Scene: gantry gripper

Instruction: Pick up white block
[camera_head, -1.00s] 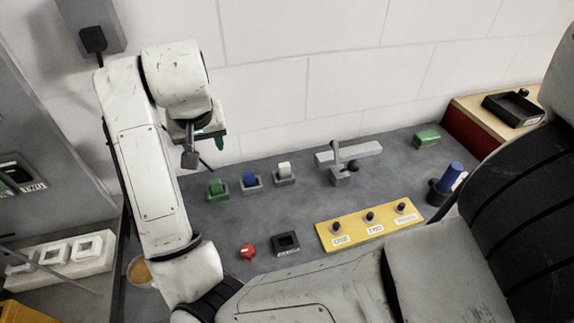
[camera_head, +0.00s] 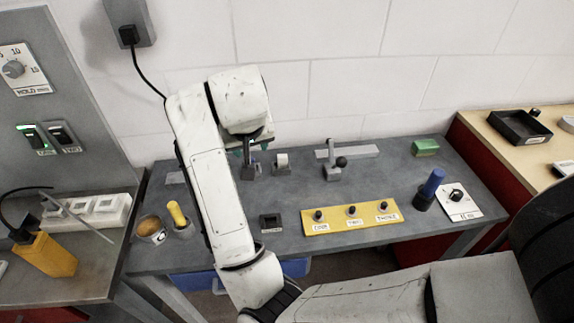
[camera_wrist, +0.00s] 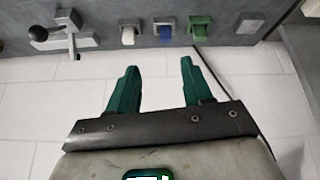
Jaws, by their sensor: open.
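The white block (camera_head: 282,159) sits upright in a small grey holder at the back of the grey bench. In the wrist view the white block (camera_wrist: 127,36) is at the top, left of a blue block (camera_wrist: 165,31) and a green block (camera_wrist: 200,25). My gripper (camera_wrist: 159,66) has two green fingers, apart and empty, pointing towards the row of blocks without touching any. In the head view my gripper (camera_head: 249,160) is left of the white block and hides the green block and most of the blue one.
A lever (camera_head: 333,165) stands right of the white block. A yellow-handled tool (camera_head: 177,214) and a cup (camera_head: 151,230) are at the bench's left. A white wall stands behind.

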